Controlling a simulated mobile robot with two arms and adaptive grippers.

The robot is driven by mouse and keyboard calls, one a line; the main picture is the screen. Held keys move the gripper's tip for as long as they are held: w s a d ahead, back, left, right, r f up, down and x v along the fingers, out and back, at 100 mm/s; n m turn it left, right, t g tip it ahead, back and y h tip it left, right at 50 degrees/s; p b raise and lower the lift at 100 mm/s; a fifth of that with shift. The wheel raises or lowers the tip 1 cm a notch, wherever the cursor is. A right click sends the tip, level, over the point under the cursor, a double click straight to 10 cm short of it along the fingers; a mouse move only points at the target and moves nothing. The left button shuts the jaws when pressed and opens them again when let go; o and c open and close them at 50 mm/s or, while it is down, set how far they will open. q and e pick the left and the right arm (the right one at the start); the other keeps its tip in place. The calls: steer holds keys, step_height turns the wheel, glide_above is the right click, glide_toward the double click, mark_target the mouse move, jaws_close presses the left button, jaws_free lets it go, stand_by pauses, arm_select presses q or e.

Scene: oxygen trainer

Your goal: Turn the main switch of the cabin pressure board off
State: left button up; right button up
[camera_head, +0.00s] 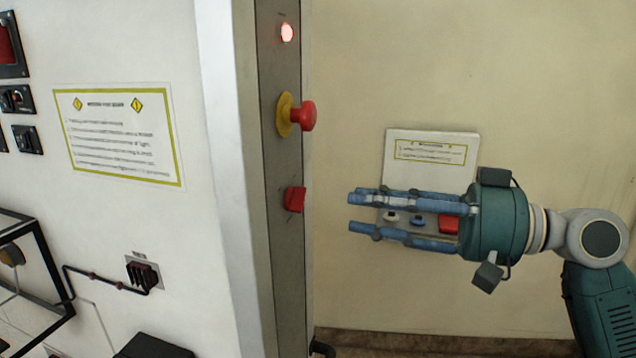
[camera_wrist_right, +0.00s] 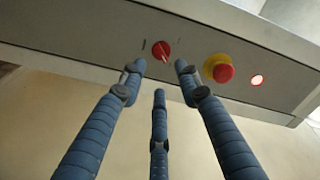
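A red rotary switch (camera_head: 295,199), which looks like the main switch, sits low on the narrow grey side panel (camera_head: 281,255). It also shows in the wrist view (camera_wrist_right: 161,50), with small marks on both sides; its exact setting is hard to read. The red lamp (camera_head: 287,32) at the panel's top is lit. My right gripper (camera_head: 355,212) is right of the switch, its three blue fingers pointing left at it. In the wrist view the fingers (camera_wrist_right: 159,75) are spread and empty, with the switch beyond and between the tips, apparently not touched. My left gripper is not in view.
A red mushroom button on a yellow collar (camera_head: 302,115) sits between lamp and switch. A small panel with a label and buttons (camera_head: 432,152) is on the wall behind my right gripper. The cabinet face at left carries a yellow-framed sign (camera_head: 118,135).

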mark_target(295, 197)
steer(key=p+x, duration=0.1)
steer(key=x, duration=0.2)
steer(key=p+x, duration=0.1)
steer(key=x, duration=0.2)
steer(key=shift+a+r+p, duration=0.2)
steer(key=shift+r+p, duration=0.05)
steer(key=shift+p, duration=0.1)
steer(key=shift+w+a+f, duration=0.25)
steer(key=shift+a, duration=0.45)
steer(key=shift+c, duration=0.5)
jaws_close()
